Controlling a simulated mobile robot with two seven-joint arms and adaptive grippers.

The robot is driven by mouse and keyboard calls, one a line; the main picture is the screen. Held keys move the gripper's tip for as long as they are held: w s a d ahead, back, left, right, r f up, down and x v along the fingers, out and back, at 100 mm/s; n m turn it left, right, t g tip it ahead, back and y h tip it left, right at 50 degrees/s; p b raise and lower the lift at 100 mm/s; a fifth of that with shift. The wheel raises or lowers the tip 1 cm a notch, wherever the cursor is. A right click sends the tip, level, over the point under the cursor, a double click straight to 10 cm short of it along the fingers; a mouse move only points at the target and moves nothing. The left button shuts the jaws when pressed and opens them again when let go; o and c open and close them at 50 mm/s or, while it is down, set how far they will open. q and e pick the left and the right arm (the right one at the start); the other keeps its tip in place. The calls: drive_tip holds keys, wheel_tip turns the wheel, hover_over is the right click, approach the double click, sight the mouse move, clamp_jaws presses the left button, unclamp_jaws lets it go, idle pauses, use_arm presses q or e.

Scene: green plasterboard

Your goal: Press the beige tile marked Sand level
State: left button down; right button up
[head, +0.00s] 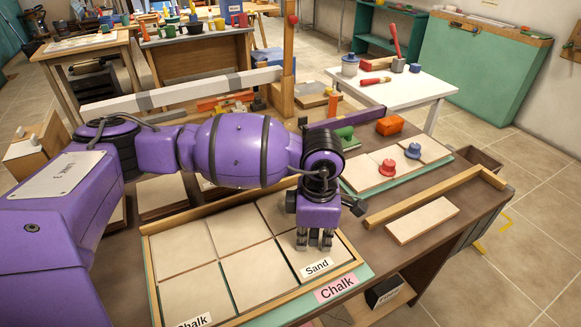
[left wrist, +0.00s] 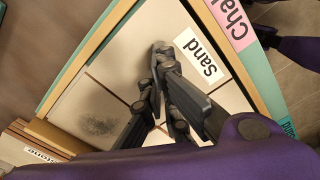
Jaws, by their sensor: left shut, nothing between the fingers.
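The beige tile marked Sand (head: 322,254) lies in the wooden-framed tile board (head: 255,309) at its right front corner. Its white Sand label also shows in the left wrist view (left wrist: 201,58). My left gripper (head: 314,246) points down over this tile, with its fingers shut and empty. In the left wrist view the fingertips (left wrist: 160,50) are at the tile beside the label. I cannot tell whether they touch it. A tile marked Chalk (head: 194,298) lies at the front left of the board. My right gripper is not in view.
A pink Chalk label (head: 337,287) sits on the board's green edge. To the right are a loose pale tile (head: 422,220), a wooden rail (head: 435,197), and red (head: 387,168) and blue (head: 413,150) knobs on another board. My left arm covers the board's back left.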

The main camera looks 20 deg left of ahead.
use_arm(q)
drive_tip(key=shift+s+f, duration=0.1)
drive_tip(key=shift+f, duration=0.35)
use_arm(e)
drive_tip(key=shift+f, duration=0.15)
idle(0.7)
use_arm(q)
drive_tip(key=shift+r, duration=0.1)
drive_tip(key=shift+r+p, duration=0.5)
drive_tip(key=shift+r, duration=0.85)
wheel_tip(320, 180, up, 6)
drive_tip(key=shift+f+p, duration=0.25)
drive_tip(key=shift+p, duration=0.85)
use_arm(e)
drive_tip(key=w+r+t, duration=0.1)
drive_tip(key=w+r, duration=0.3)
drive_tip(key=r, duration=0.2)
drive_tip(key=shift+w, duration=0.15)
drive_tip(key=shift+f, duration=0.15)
use_arm(q)
drive_tip(key=shift+f, duration=0.15)
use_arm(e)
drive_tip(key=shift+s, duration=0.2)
